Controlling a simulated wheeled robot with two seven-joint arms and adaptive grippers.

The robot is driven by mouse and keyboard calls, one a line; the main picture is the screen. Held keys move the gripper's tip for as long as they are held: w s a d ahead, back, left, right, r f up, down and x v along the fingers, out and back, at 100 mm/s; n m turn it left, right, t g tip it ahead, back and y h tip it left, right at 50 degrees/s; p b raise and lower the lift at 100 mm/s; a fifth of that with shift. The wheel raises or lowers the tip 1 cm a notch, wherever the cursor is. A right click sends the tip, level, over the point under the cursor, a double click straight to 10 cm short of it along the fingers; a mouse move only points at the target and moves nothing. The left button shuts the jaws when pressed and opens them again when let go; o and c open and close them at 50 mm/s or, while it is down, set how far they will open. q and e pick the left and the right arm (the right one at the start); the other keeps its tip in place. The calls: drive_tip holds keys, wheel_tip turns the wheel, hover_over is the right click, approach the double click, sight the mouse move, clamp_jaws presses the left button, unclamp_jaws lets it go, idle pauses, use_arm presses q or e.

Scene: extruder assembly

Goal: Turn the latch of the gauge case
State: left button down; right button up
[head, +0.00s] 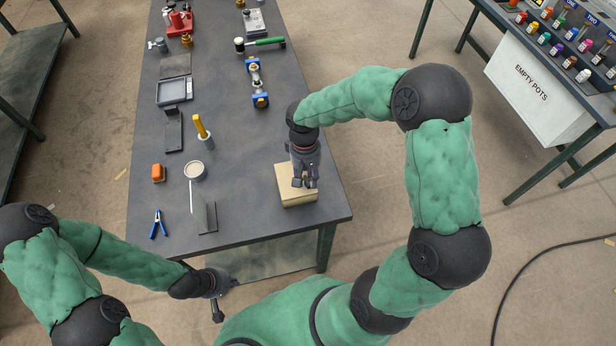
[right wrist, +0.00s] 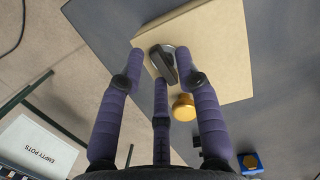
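The gauge case, a tan box (head: 297,198), stands at the table's front right corner and also fills the upper part of the right wrist view (right wrist: 225,60). Its dark latch (right wrist: 162,64) has an elongated handle and shows between my fingers in that view. My right gripper (head: 305,184) is over the case from above. In the right wrist view its three fingers (right wrist: 161,62) are spread around the latch; whether they touch it I cannot tell. My left gripper (head: 219,304) hangs in front of the table edge, away from the case; its fingers are unclear.
A yellow round knob (right wrist: 183,107) shows beside the case in the right wrist view.

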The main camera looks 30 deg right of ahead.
drive_tip(key=shift+r, duration=0.15)
drive_tip(key=shift+r+p, duration=2.25)
drive_tip(key=shift+r, duration=0.7)
wheel_tip(320, 180, up, 12)
drive_tip(key=w, duration=0.1)
drive_tip(key=shift+w, duration=0.4)
drive_tip(key=shift+d+f, duration=0.1)
drive_tip(key=shift+f, duration=0.05)
